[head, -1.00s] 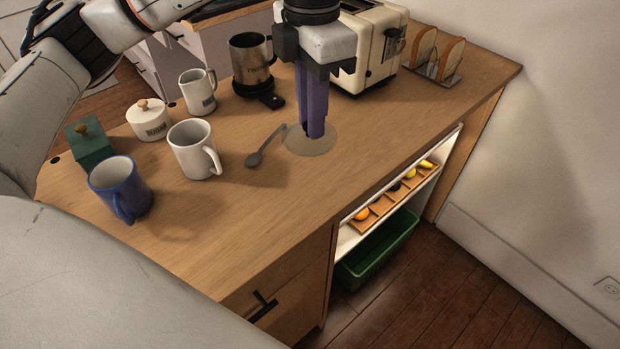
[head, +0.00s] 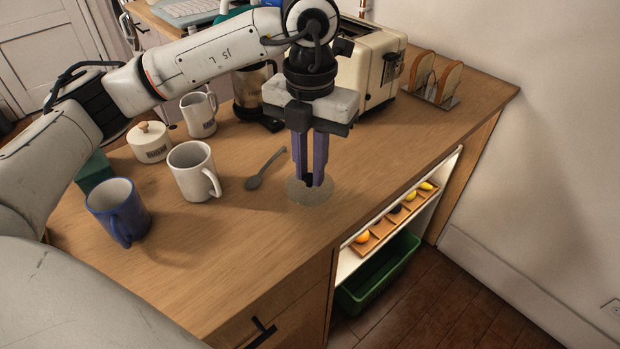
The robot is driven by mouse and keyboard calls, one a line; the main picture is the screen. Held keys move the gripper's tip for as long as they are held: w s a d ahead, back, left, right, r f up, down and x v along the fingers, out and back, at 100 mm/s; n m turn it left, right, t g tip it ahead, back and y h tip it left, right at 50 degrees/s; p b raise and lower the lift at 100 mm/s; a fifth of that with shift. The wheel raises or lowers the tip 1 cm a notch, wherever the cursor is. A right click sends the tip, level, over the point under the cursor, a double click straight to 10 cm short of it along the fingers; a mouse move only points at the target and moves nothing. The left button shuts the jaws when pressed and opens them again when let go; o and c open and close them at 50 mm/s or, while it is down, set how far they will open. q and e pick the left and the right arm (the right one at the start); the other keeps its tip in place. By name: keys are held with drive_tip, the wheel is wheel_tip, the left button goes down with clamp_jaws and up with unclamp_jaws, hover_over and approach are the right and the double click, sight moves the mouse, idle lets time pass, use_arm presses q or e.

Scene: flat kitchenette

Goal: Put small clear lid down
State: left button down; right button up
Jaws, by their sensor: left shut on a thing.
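The small clear lid (head: 298,194) is a round, see-through grey disc over the wooden counter, right of the spoon. My left gripper (head: 313,182) points straight down over the lid's middle, its purple fingers shut on it. The fingertips hide the part they grip. The lid looks flat and level, at or just above the wood; I cannot tell whether it touches. My right gripper is out of view.
A spoon (head: 265,168), a white mug (head: 190,172) and a blue mug (head: 113,210) stand to the left. Behind are a toaster (head: 372,66) and a toast rack (head: 433,82). The counter (head: 255,235) is bare in front and to the right, up to its edge.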

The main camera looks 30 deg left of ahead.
sight(310, 175)
use_arm(q)
drive_tip(key=shift+f, duration=1.6)
drive_tip(key=shift+f, duration=0.1)
drive_tip(key=shift+f, duration=0.15)
drive_tip(key=c, duration=1.7)
unclamp_jaws()
wheel_tip(310, 175, up, 11)
drive_tip(key=shift+r, duration=0.75)
